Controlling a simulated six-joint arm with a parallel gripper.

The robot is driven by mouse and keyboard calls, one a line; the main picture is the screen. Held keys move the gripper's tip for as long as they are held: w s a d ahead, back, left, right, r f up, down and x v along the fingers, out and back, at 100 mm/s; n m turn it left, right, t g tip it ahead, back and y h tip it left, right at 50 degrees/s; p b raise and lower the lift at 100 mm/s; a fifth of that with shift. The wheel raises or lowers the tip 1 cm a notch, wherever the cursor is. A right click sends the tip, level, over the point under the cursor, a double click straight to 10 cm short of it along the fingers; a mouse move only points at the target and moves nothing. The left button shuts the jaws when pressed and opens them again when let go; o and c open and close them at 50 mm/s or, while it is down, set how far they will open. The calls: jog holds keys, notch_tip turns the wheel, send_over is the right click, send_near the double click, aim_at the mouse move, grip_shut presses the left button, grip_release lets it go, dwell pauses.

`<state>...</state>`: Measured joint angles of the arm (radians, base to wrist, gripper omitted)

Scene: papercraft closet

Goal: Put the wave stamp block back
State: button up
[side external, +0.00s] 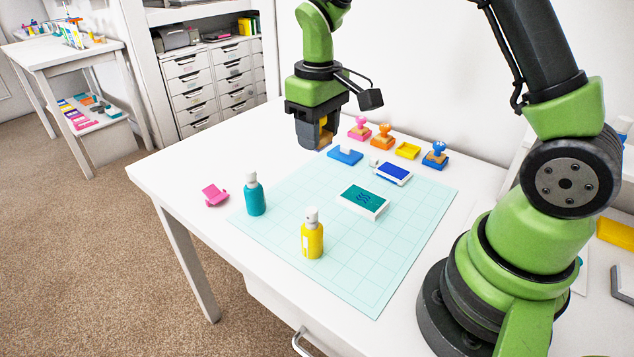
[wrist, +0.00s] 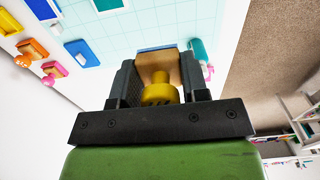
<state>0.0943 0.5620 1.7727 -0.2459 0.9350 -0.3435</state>
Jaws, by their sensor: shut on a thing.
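My gripper (side external: 315,135) is shut on a stamp block with a yellow knob (wrist: 160,95) and a wooden body (wrist: 158,66); a thin blue edge shows at its far end. I take it to be the wave stamp block. In the side view, only a yellow-orange part (side external: 324,134) of it shows between the fingers. My gripper is near the mat's far left corner; its exact height is unclear. An empty yellow tray (side external: 408,150) stands in the back row, between an orange stamp (side external: 383,136) and a blue stamp (side external: 435,155). The tray also shows in the wrist view (wrist: 10,22).
A pink stamp (side external: 360,128) ends the row. On the mat (side external: 300,225) are a blue dispenser-like piece (side external: 345,155), a blue pad (side external: 393,173), a teal wave-marked pad (side external: 363,201), a teal bottle (side external: 254,194) and a yellow bottle (side external: 312,236). A pink piece (side external: 215,195) lies left.

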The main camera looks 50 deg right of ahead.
jog(key=w+d+f, duration=0.6)
jog(key=w+d, duration=0.1)
jog(key=d, duration=0.3)
send_over(322, 177)
notch_tip(322, 177, down, 6)
jog(key=shift+r, duration=0.25)
jog(key=shift+f, duration=2.3)
jog(key=shift+f, duration=0.1)
jog(key=o, duration=1.1)
